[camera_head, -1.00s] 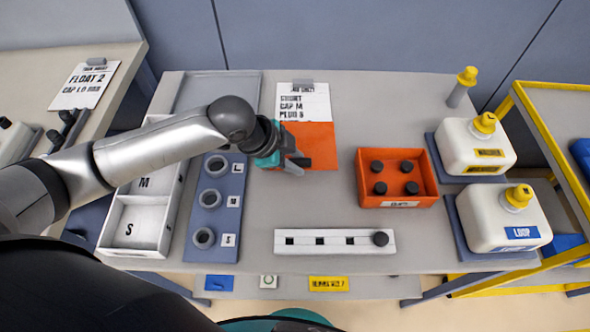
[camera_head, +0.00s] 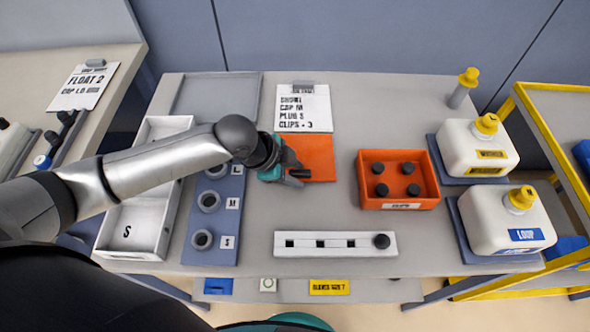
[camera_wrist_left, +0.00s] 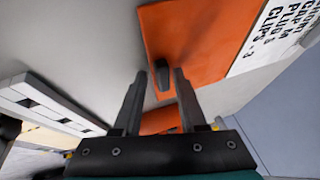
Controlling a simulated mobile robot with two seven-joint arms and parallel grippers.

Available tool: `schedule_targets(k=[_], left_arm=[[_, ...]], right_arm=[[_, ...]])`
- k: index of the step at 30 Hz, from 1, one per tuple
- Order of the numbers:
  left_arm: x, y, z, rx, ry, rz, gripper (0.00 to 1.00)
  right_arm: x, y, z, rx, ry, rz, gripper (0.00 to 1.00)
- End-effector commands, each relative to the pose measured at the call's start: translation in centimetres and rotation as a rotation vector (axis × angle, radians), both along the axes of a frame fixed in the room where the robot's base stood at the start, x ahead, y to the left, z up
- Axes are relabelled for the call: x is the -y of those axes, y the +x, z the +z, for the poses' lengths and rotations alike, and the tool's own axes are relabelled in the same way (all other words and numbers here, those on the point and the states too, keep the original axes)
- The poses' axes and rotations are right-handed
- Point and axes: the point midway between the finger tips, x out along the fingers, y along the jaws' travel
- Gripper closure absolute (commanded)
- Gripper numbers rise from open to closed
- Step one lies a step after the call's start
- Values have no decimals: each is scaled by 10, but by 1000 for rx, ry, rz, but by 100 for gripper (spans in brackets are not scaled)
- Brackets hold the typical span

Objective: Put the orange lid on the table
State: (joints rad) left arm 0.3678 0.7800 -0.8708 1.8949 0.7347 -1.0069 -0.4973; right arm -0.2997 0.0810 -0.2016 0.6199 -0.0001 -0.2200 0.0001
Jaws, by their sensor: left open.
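The orange lid (camera_head: 318,150) lies flat on the grey table (camera_head: 330,210), just below the white note. A dark upright handle (camera_wrist_left: 162,76) stands on the lid in the left wrist view. My left gripper (camera_head: 297,177) is over the lid's lower left part and hides some of it. In the left wrist view its two fingers (camera_wrist_left: 157,90) are apart, with the handle in line with the gap between their tips. I cannot tell whether either finger touches it. My right gripper is not in view.
An orange crate (camera_head: 368,202) with several dark knobs stands to the right. A white slotted strip (camera_head: 300,251) lies in front. A blue-grey rack (camera_head: 220,225) with rings and a white bin (camera_head: 150,225) are at the left. White jugs (camera_head: 500,220) stand far right. Table around the strip is clear.

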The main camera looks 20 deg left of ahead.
Motion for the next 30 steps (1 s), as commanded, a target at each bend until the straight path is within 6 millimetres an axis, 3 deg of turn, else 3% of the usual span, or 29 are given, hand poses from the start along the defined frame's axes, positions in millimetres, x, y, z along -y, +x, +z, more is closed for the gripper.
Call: schedule_targets(k=[5, 18, 24, 30], left_arm=[[-5, -5, 14, 0, 0, -1, 57], [-35, -35, 89, 0, 3, 0, 57], [-41, -42, 104, -1, 1, 1, 57], [-42, -43, 106, 0, 0, 1, 57]], right_arm=[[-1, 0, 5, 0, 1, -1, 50], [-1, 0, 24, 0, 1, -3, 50], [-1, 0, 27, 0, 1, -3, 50], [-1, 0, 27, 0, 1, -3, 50]])
